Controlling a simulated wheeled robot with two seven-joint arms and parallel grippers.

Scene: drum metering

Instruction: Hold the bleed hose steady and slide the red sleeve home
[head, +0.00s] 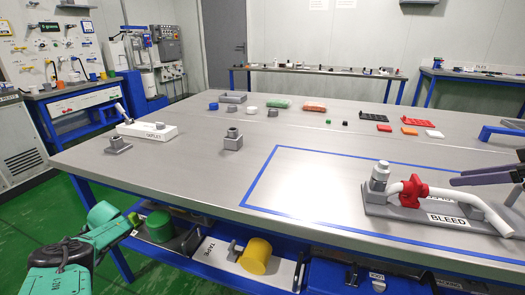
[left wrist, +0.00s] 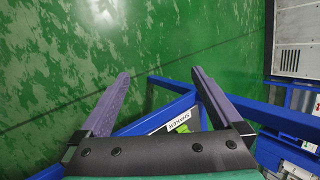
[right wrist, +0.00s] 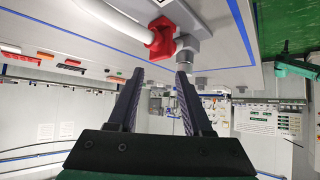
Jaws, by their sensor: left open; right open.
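The white bleed hose (head: 482,208) lies bent over a grey base plate (head: 385,211) labelled BLEED. The red sleeve (head: 413,191) is around the hose, and a short white stretch shows between it and the upright grey fitting (head: 380,177). In the right wrist view, the red sleeve (right wrist: 161,40), hose (right wrist: 112,18) and grey fitting (right wrist: 187,52) are beyond my fingertips. My right gripper (right wrist: 159,76) is open and empty, and its purple fingers enter the head view at the right edge, near the hose. My left gripper (left wrist: 161,73) is open and empty over the green floor, off the table.
Blue tape (head: 258,178) outlines an area around the bleed fixture. A TAPLET block (head: 150,131) and grey sockets (head: 232,140) stand on the left of the table. Small coloured parts and trays lie along the back. A lower shelf holds a yellow cylinder (head: 256,257).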

